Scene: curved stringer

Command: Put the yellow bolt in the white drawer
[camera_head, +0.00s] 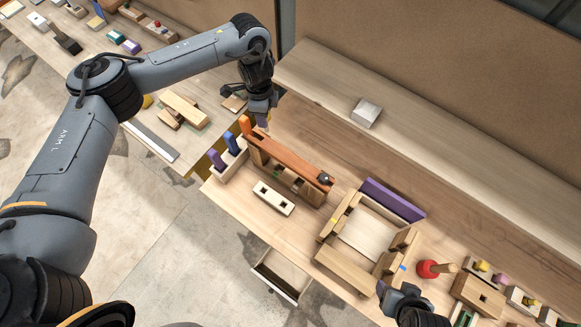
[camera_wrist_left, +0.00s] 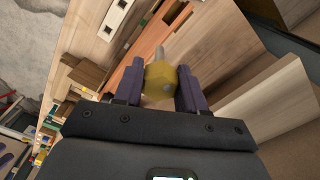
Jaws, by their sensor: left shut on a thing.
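The yellow bolt (camera_wrist_left: 160,80) sits between the purple fingertips of my left gripper (camera_wrist_left: 161,88) in the left wrist view, its grey shaft pointing away from the gripper. In the head view my left gripper (camera_head: 262,117) is above the back left of the workbench, beside the orange-brown wooden stand; the bolt cannot be made out there. The white-fronted drawer (camera_head: 283,274) is pulled open at the bench's front edge, well below and apart from the left gripper. It looks empty. My right gripper (camera_head: 402,294) is at the bottom right, its fingers unclear.
The orange-brown stand (camera_head: 290,160) and a pale block with holes (camera_head: 273,198) lie between the left gripper and the drawer. A wooden frame assembly (camera_head: 365,235) with a purple board is right of them. A red plunger-like piece (camera_head: 430,269) is near the right gripper. A white block (camera_head: 366,113) is on the rear shelf.

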